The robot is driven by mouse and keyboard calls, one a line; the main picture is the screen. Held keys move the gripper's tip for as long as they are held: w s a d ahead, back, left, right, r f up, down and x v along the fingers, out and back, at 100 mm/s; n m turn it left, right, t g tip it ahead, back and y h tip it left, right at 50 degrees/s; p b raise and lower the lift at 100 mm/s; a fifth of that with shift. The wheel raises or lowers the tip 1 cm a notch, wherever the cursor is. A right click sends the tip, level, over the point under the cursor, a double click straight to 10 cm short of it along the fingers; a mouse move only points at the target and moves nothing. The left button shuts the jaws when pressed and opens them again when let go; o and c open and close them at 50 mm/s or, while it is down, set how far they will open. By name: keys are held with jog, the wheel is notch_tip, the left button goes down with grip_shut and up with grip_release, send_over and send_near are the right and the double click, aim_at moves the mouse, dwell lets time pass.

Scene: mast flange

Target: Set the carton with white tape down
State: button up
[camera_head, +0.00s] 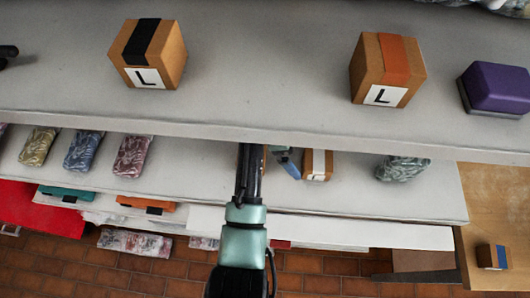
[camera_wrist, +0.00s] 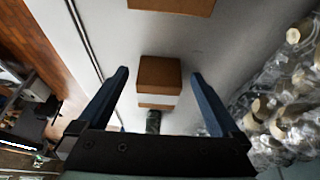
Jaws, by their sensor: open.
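The carton with white tape (camera_wrist: 158,74) is brown with a white band across it. In the wrist view it appears between the fingertips of my gripper (camera_wrist: 160,75), with space showing on both sides. My gripper is open, and neither blue finger seems to touch the carton. The carton appears to rest on a pale shelf surface. In the head view my arm hides most of this spot. One blue finger (camera_head: 288,163) shows beside a small brown carton (camera_head: 317,160) on the lower shelf. I cannot tell whether that is the taped one.
Another brown carton (camera_wrist: 172,4) is at the wrist view's top edge. Wrapped items (camera_wrist: 285,110) crowd its right side. The upper shelf (camera_head: 260,85) holds a black-taped carton (camera_head: 148,52), an orange-taped carton (camera_head: 387,68) and a purple box (camera_head: 495,87). A green packet (camera_head: 403,168) lies on the lower shelf.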

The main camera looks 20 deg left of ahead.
jog(key=a+b, duration=0.1)
jog(key=a, duration=0.1)
jog(key=s+a, duration=0.1)
jog(key=a, duration=0.1)
jog(key=s+a+b, duration=0.1)
jog(key=a, duration=0.2)
jog(key=shift+s+b, duration=0.15)
jog(key=shift+b, duration=0.2)
